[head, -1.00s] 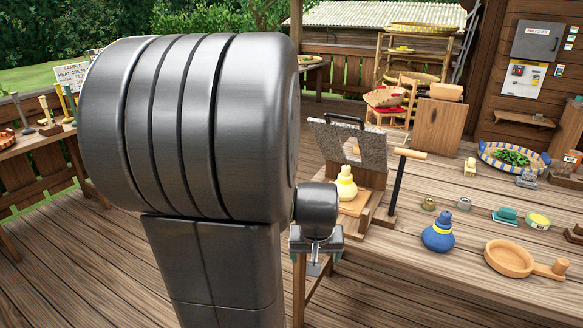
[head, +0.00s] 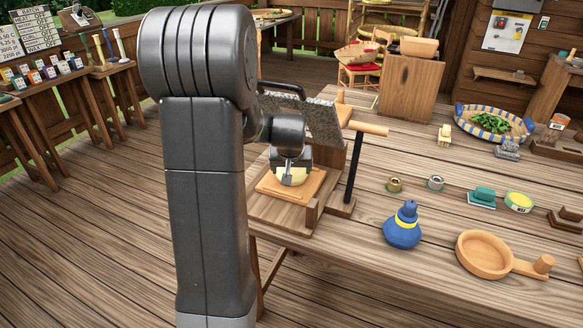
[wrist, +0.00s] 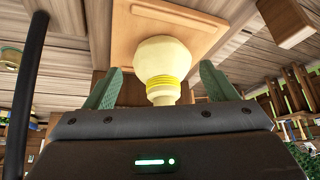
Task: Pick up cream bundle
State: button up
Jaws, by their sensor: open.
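The cream bundle (wrist: 163,58), a pale gourd-shaped thing with a yellow band round its neck, stands on a light wooden board (wrist: 118,30). In the head view the bundle (head: 297,177) is mostly hidden behind my gripper (head: 291,172). In the wrist view my gripper (wrist: 160,78) is open, with one green finger on each side of the bundle's neck. Gaps show between both fingers and the bundle. The board (head: 312,186) lies on a wooden stand at the table's left end.
A grey speckled slab (head: 312,118) stands right behind the bundle. A dark post with a wooden crossbar (head: 355,160) is just to its right. A blue bundle (head: 403,228), a wooden pan (head: 484,254) and small tins stand farther right.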

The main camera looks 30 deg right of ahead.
jog(key=w+d, duration=0.1)
jog(key=w, duration=0.2)
jog(key=w+d+p, duration=0.1)
jog(key=w, duration=0.1)
jog(key=shift+d, duration=0.3)
jog(key=shift+w+d+p, duration=0.25)
jog(key=shift+w+d, duration=0.05)
jog(key=shift+w, duration=0.25)
jog(key=shift+w+d+p, duration=0.2)
jog(key=shift+w+d, duration=0.05)
jog(key=shift+w, duration=0.3)
jog(key=shift+x, duration=1.15)
jog(key=shift+w+d+f, duration=0.1)
jog(key=shift+w+f, duration=0.1)
jog(key=shift+f, duration=0.1)
jog(key=shift+s, duration=0.1)
grip_shut()
